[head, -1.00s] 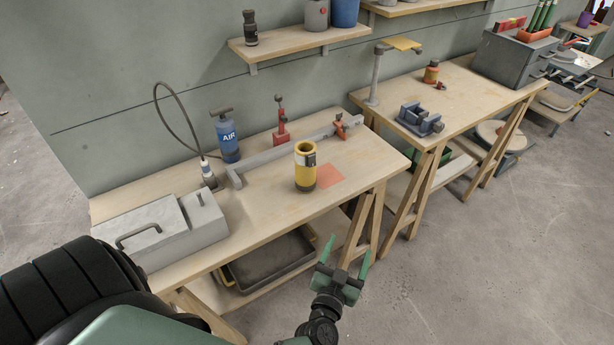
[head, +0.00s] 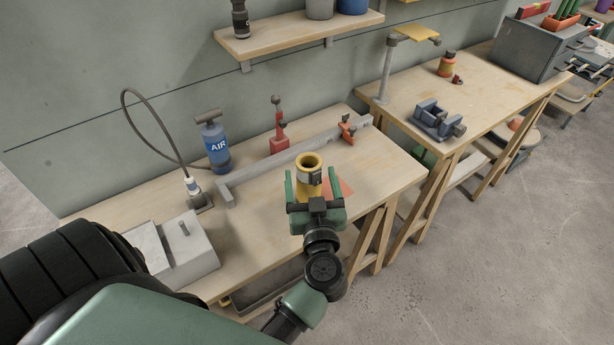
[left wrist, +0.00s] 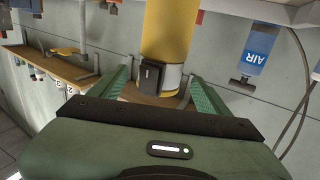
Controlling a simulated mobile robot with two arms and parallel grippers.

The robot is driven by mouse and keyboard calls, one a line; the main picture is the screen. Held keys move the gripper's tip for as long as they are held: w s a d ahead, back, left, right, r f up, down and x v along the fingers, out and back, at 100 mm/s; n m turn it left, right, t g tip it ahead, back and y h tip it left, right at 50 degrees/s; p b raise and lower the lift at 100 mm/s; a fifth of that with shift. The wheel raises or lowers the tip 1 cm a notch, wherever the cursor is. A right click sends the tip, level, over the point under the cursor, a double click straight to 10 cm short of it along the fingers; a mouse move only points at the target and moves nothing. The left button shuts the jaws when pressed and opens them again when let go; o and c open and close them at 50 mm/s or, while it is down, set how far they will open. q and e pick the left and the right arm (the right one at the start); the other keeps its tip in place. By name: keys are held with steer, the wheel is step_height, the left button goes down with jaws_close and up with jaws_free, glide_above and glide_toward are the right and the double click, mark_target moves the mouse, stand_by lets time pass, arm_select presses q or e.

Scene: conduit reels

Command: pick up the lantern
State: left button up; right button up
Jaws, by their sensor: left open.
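The lantern (head: 309,163) is a yellow cylinder with an open top and a dark box on its side, upright on the near workbench. In the left wrist view, the lantern (left wrist: 171,25) shows its dark box and a pale band. My left gripper (head: 310,174) is open at the lantern's near side, with one green finger to each side of it in the picture. I cannot tell whether the fingers reach fully around it. The gripper hides the lantern's lower part in the head view. My right gripper is not in view.
An orange square (head: 339,188) lies right of the lantern. A grey rail (head: 285,160), a red tool (head: 278,130) and a blue AIR bottle (head: 215,143) are behind and to the left. A grey box (head: 182,252) stands at the left. A second workbench (head: 480,90) holds a vise (head: 437,120).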

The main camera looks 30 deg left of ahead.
mark_target(308, 160)
arm_select(q)
steer(key=x, duration=0.2)
steer(key=shift+w+a+r, duration=0.15)
steer(key=shift+w+a, duration=0.05)
steer(key=shift+w, duration=0.05)
steer(key=x, duration=0.3)
steer(key=shift+w+a, duration=0.25)
steer(key=shift+w+a+f, duration=0.15)
steer(key=shift+w+f, duration=0.05)
steer(key=shift+c, duration=0.6)
steer(key=c, duration=1.5)
steer(key=shift+r, duration=0.15)
jaws_close()
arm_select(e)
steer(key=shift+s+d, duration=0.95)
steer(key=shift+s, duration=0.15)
